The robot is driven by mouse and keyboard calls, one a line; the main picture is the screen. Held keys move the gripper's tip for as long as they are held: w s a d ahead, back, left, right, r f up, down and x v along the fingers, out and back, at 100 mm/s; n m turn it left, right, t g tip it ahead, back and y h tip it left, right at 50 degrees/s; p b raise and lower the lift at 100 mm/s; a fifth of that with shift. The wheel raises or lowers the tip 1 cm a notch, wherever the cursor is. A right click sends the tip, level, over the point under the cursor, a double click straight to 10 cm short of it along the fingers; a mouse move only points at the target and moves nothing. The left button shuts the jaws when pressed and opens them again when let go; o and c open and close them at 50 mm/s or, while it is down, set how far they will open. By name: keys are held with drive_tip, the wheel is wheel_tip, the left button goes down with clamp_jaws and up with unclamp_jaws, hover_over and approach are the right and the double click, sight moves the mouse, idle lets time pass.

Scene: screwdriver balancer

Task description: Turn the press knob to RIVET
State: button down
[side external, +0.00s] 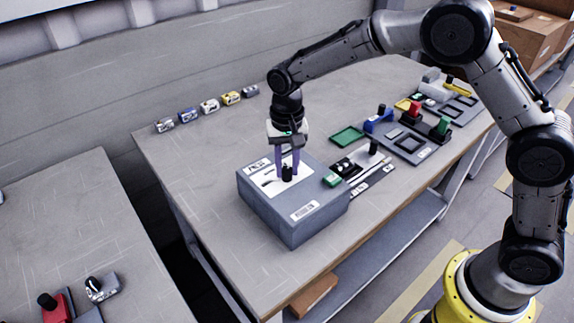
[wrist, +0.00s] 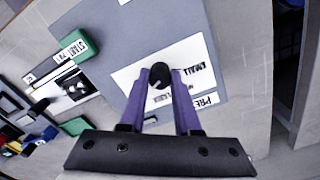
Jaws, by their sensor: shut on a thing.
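The press knob (side external: 287,173) is a small black knob on the white label plate on top of a grey box (side external: 291,233). My gripper (side external: 288,168) points down over the box, with its purple fingers on either side of the knob. In the wrist view the knob (wrist: 160,74) sits between the tips of my gripper (wrist: 161,80), which are shut on it. The white plate (wrist: 197,56) carries printed words around the knob, partly covered by the fingers. I cannot read RIVET or tell which word the knob faces.
A green START block (side external: 332,180) stands right beside the box. Grey trays with coloured handled pieces (side external: 410,139) lie farther right, and a green tray (side external: 347,135) lies behind. Several small coloured blocks (side external: 209,106) line the table's back left. Bare table (side external: 190,165) lies left of the box.

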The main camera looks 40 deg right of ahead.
sight(287, 169)
drive_tip(key=c, duration=0.6)
unclamp_jaws()
drive_tip(key=shift+r, duration=0.15)
wheel_tip(287, 169, up, 14)
drive_tip(key=shift+f, duration=0.15)
